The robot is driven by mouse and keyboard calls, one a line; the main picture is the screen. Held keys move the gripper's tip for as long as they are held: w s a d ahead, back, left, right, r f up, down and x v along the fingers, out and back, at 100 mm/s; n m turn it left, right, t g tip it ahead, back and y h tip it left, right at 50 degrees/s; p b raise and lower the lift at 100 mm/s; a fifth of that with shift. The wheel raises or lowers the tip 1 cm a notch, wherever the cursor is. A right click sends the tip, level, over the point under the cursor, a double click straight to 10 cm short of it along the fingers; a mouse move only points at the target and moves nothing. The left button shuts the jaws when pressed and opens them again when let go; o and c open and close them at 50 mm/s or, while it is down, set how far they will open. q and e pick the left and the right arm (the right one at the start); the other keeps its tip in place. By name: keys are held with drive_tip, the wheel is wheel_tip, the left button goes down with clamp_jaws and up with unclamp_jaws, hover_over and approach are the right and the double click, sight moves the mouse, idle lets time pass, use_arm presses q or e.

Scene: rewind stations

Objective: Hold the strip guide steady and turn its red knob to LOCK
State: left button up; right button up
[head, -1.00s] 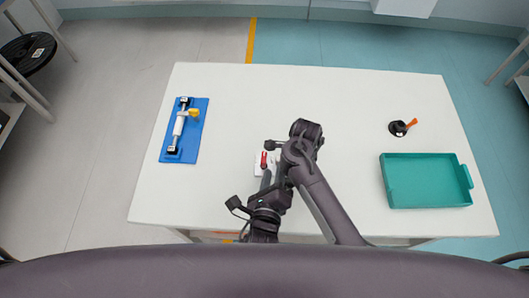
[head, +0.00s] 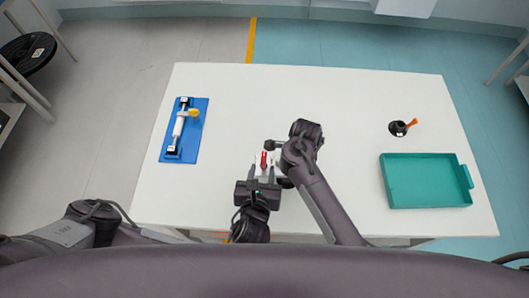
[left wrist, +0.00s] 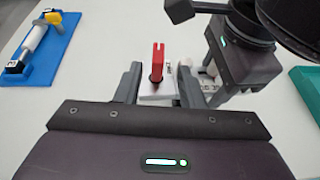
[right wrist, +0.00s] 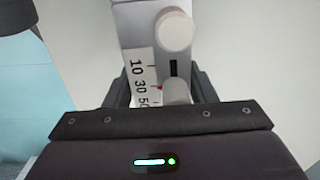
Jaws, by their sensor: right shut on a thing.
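The strip guide is a white block with a printed number scale (right wrist: 139,68) and pale round knobs, seen close in the right wrist view. Its red knob (head: 264,158) stands upright near the table's middle. The knob also shows in the left wrist view (left wrist: 158,63). My left gripper (left wrist: 158,82) is open, with one finger on each side of the red knob and gaps between. My right gripper (right wrist: 165,88) is shut on the strip guide, from the right side in the head view. The LOCK mark cannot be made out, and my right arm hides part of the guide.
A blue board (head: 188,145) with a white-and-yellow device lies at the left of the white table (head: 340,105). At the right are a green tray (head: 425,182) and a small black holder (head: 398,128) with an orange piece. The table's back middle is clear.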

sight(265, 154)
use_arm(q)
drive_tip(key=x, duration=0.8)
drive_tip(key=shift+w+a, duration=0.1)
drive_tip(key=shift+w, duration=0.05)
clamp_jaws()
